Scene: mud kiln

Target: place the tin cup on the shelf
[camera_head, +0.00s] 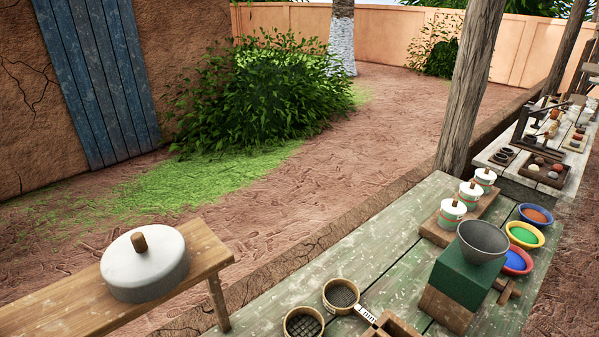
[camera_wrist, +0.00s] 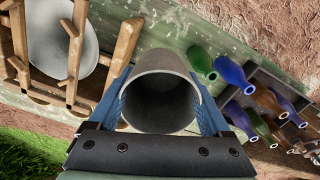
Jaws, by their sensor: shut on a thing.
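In the wrist view, my gripper (camera_wrist: 163,96) is shut on the grey metal tin cup (camera_wrist: 165,60), with a blue finger on each side of it. The cup's round, dark opening faces the camera and looks empty. Behind the cup runs a weathered green plank surface (camera_wrist: 165,24), which may be the shelf; I cannot tell for sure. I cannot tell the gap between cup and planks. My gripper and the cup are not in the head view.
In the wrist view, a wooden rack (camera_wrist: 122,50) with a pale plate (camera_wrist: 88,60) stands left of the cup. Several coloured bottles (camera_wrist: 232,72) lie at right. The head view shows a green worktable (camera_head: 395,268) with bowls and jars, and a wooden bench (camera_head: 205,252).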

